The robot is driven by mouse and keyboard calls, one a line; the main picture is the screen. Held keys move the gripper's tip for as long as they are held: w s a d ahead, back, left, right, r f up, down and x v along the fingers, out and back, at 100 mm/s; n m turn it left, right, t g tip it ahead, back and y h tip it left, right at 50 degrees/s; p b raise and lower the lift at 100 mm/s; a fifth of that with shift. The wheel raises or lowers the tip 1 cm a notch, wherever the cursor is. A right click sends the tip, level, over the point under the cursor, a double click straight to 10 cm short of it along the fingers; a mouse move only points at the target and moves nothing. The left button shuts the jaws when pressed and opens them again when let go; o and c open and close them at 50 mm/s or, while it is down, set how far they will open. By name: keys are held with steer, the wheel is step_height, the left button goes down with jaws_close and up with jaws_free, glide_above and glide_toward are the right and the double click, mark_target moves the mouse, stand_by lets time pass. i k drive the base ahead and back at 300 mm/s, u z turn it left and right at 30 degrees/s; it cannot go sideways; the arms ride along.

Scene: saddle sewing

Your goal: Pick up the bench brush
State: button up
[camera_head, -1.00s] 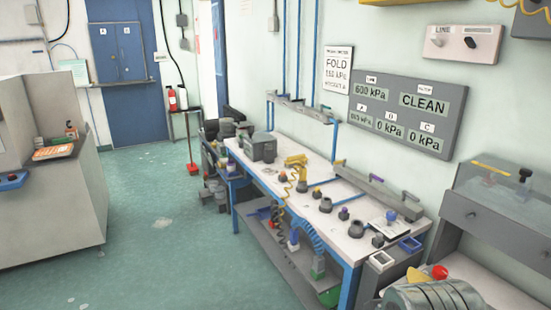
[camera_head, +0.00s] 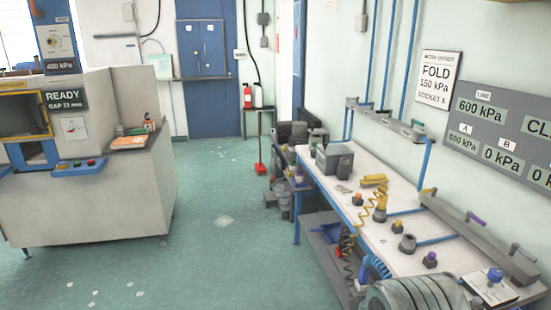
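I cannot make out a bench brush with certainty. A long-handled red tool (camera_head: 260,168) stands on the floor by the far end of the workbench, below the fire extinguishers; it is too small to tell what it is. Small items lie on the white workbench (camera_head: 345,200), among them a yellow tool (camera_head: 374,180) with a coiled yellow hose and several dark fittings with coloured tops. Small things also lie by an orange panel (camera_head: 130,142) on the machine at left. My gripper's fingers do not show.
A large grey machine (camera_head: 100,205) with a READY display stands at left. The green floor (camera_head: 235,265) between it and the bench is open, with pale scraps. A grey box (camera_head: 335,160) sits at the bench's far end. A ribbed grey rounded part (camera_head: 415,294) covers the lower right.

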mark_target(370, 181)
steer(key=u, duration=0.45)
steer(key=i, duration=2.2)
steer(key=z, duration=0.35)
steer(key=i, duration=0.7)
steer(key=z, duration=0.7)
steer(key=i, duration=0.55)
steer(key=z, duration=0.7)
steer(key=i, duration=0.5)
steer(key=z, duration=0.3)
